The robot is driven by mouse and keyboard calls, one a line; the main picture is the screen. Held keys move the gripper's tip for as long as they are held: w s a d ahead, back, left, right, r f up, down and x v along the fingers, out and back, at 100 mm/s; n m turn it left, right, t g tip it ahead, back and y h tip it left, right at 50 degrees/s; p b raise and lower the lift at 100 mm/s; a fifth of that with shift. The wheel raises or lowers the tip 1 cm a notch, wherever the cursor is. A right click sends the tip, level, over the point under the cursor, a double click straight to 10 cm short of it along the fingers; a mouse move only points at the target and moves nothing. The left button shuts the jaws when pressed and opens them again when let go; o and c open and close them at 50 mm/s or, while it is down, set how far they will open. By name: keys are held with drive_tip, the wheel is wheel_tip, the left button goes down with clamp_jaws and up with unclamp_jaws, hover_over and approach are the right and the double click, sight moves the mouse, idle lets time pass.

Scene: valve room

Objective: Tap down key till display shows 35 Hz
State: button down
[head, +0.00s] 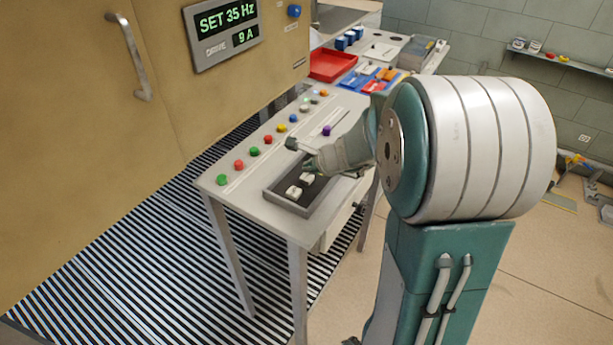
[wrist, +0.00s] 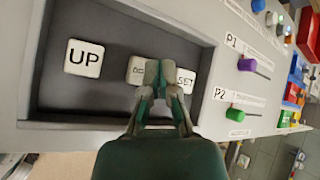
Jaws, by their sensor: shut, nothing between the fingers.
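The drive display (head: 226,27) on the tan cabinet reads "SET 35 Hz" with "9 A" below. A recessed dark key tray (head: 290,208) on the console holds white keys. In the wrist view the UP key (wrist: 84,58) is at left, in full view. The middle key (wrist: 136,70) is partly hidden behind my fingers, its label mostly covered; I take it for the down key. The SET key (wrist: 186,80) is at right, partly covered. My gripper (wrist: 160,72) is shut and empty, its tips over the right part of the middle key. I cannot tell whether they touch it.
A row of coloured buttons (head: 254,151) runs along the console beside the tray. Sliders P1 (wrist: 247,65) and P2 (wrist: 236,115) are to the right in the wrist view. A red tray (head: 333,65) and more parts lie farther back. Striped matting (head: 150,235) covers the floor at left.

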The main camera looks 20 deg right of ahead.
sight(307, 179)
drive_tip(key=shift+r, duration=2.4)
drive_tip(key=shift+s+a+r+n, duration=0.15)
drive_tip(key=shift+a+n, duration=0.15)
drive_tip(key=s+a+r+n+g, duration=0.1)
drive_tip(key=s+a+r+n, duration=0.2)
drive_tip(key=s+a+n, duration=0.45)
drive_tip(key=s+a+r+n+g, duration=0.2)
drive_tip(key=s+a+r+n, duration=0.15)
drive_tip(key=s+n, duration=0.6)
drive_tip(key=s+n+h, duration=0.2)
drive_tip(key=s+n, duration=0.4)
drive_tip(key=s, duration=0.2)
drive_tip(key=shift+s+d+f, duration=0.15)
drive_tip(key=shift+d, duration=0.3)
